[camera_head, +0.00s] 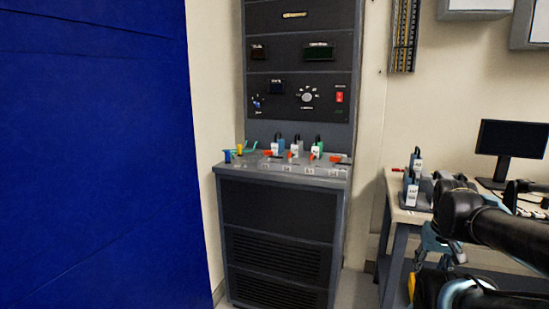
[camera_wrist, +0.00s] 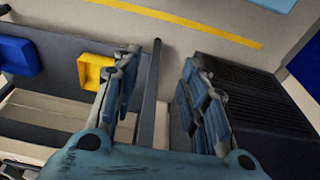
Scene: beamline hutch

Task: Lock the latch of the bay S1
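Whether each latch is locked cannot be made out. My gripper (camera_wrist: 160,78) is open and empty in the wrist view, its two fingers well apart. The latches are not in the wrist view. My arm is at the right in the head view, away from the cabinet.
A blue panel (camera_head: 95,150) fills the left. A table (camera_head: 398,212) with handheld devices (camera_head: 411,185) and a monitor (camera_head: 513,138) stands at the right. The wrist view shows a yellow bin (camera_wrist: 92,70), a blue bin (camera_wrist: 18,56) and a dark ribbed box (camera_wrist: 255,95).

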